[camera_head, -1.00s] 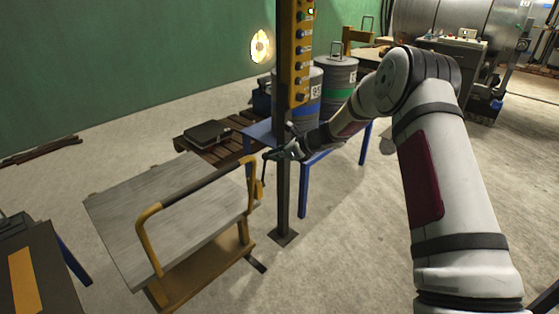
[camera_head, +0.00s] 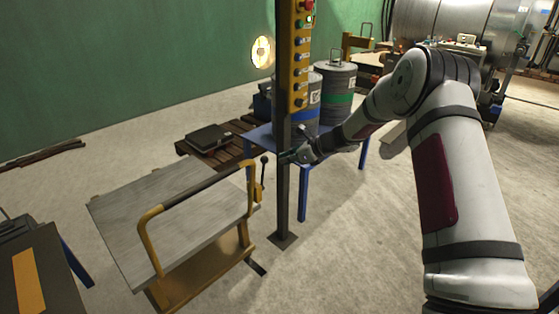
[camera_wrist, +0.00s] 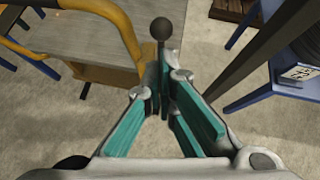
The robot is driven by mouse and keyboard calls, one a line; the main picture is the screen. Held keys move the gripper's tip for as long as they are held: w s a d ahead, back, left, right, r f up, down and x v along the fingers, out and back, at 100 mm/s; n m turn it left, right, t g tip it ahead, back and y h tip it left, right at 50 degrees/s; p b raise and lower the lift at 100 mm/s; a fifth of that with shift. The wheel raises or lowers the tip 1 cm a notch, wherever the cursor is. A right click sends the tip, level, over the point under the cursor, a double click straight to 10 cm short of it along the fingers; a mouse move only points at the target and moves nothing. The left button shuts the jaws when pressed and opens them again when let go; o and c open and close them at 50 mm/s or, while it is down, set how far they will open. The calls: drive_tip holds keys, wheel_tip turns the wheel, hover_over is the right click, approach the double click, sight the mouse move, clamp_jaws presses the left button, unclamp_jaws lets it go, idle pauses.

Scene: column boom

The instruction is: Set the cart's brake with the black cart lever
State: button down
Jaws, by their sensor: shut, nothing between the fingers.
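The black cart lever (camera_head: 264,170) stands nearly upright at the right end of the yellow-framed cart (camera_head: 152,240), its round knob on top. In the wrist view the lever's knob (camera_wrist: 161,29) shows just beyond my fingertips. The lower part of the lever is hidden behind the fingers in that view.
A dark post (camera_head: 283,190) with a yellow button panel (camera_head: 300,60) stands close by my gripper. A blue table (camera_head: 303,190) with drums (camera_head: 336,90) is behind it. A pallet (camera_head: 222,150) lies behind the cart. Floor at the right is mostly clear.

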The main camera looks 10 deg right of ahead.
drive_tip(key=s+d+r+p, duration=0.1)
drive_tip(key=s+d+r, duration=0.1)
drive_tip(key=r, duration=0.5)
drive_tip(key=shift+s+d+r, duration=0.2)
drive_tip(key=shift+s+d, duration=0.2)
drive_tip(key=shift+d, duration=0.3)
